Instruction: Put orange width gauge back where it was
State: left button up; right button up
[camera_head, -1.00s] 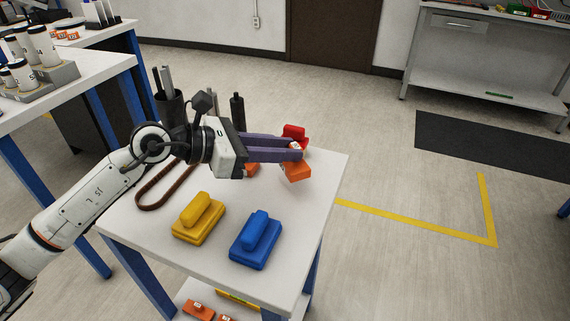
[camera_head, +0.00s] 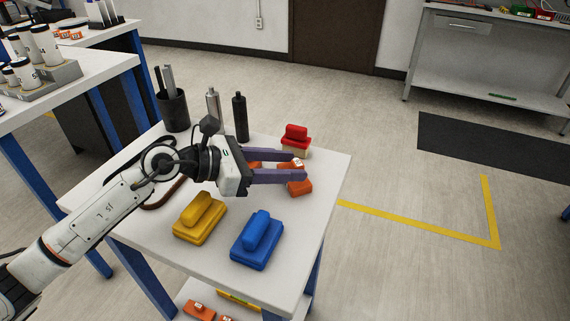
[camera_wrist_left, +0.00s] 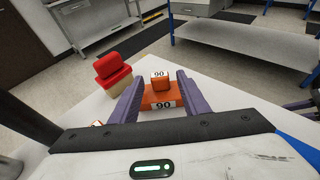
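The orange width gauge (camera_head: 300,188), labelled 90, rests near the right edge of the white table, beside the red gauge. In the left wrist view the gauge (camera_wrist_left: 160,97) lies between the two fingers, its small upper block between the tips with slight gaps. My left gripper (camera_head: 302,166) is open around it, reaching in from the left just above the table; its purple fingers partly hide the gauge. Another orange piece (camera_head: 255,166) shows partly behind the fingers.
A red gauge on a beige base (camera_head: 296,138) stands just behind. A yellow gauge (camera_head: 198,219) and a blue gauge (camera_head: 255,240) sit at the front. A dark cup (camera_head: 174,112) and two bottles stand at the back left. A brown loop lies under my arm.

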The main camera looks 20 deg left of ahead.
pick_arm(q)
jog(key=shift+r, duration=0.1)
pick_arm(e)
jog(key=shift+r, duration=0.1)
pick_arm(q)
jog(key=shift+s+a, duration=0.1)
jog(key=shift+a, duration=0.1)
jog(key=b+v, duration=0.1)
jog(key=v, duration=0.9)
jog(key=shift+s+a, duration=0.1)
jog(key=shift+s, duration=0.05)
jog(key=shift+s+a+r+b, duration=0.15)
jog(key=shift+s+a+b, duration=0.05)
jog(key=shift+b, duration=0.1)
jog(key=shift+s+a+r, duration=0.25)
pick_arm(e)
jog(key=shift+w+a+f, duration=0.15)
jog(key=shift+a+f, duration=0.05)
jog(key=shift+f, duration=0.25)
jog(key=shift+f, duration=0.1)
